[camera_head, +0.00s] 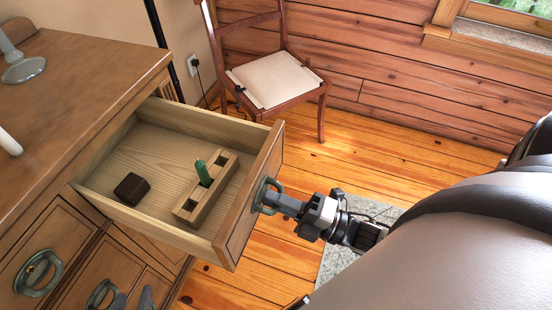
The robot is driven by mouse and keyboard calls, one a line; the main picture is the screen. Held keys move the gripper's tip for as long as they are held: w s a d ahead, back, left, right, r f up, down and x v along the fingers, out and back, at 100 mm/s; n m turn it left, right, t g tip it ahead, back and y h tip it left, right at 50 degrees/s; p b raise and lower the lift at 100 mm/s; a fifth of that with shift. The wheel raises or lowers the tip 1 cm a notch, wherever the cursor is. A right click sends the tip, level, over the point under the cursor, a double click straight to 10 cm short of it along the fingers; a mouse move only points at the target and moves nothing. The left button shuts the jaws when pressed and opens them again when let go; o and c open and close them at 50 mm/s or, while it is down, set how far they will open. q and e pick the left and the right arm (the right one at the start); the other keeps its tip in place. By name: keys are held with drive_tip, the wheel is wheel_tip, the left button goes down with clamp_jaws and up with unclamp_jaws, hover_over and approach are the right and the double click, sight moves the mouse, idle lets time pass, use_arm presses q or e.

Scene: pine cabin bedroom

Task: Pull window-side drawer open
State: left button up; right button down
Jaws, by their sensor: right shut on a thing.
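The window-side drawer (150,226) is pulled well out of the wooden dresser (75,75), and its inside shows. Its ring-shaped green-grey handle (265,196) is on the front panel. My right gripper (279,202) is shut on this handle, reaching in from the right. Inside the drawer lie a small dark brown box (131,188) and a slotted wooden block (208,187) with a green peg-like item (203,172) standing in it.
Lower drawers with ring handles (38,272) are closed. A wooden chair (275,80) with a pale seat stands beyond the open drawer, apart from it. A window (500,20) is at the upper right. A grey rug (340,262) lies on the plank floor.

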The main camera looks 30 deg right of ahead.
drive_tip(key=c, duration=1.5)
unclamp_jaws()
drive_tip(key=shift+c, duration=0.2)
drive_tip(key=shift+s+d, duration=0.1)
use_arm(q)
drive_tip(key=shift+w+d+f+b, duration=0.1)
drive_tip(key=shift+d+f+b, duration=0.2)
drive_tip(key=shift+b, duration=0.85)
use_arm(e)
drive_tip(key=v, duration=1.6)
use_arm(q)
drive_tip(key=shift+a, duration=0.1)
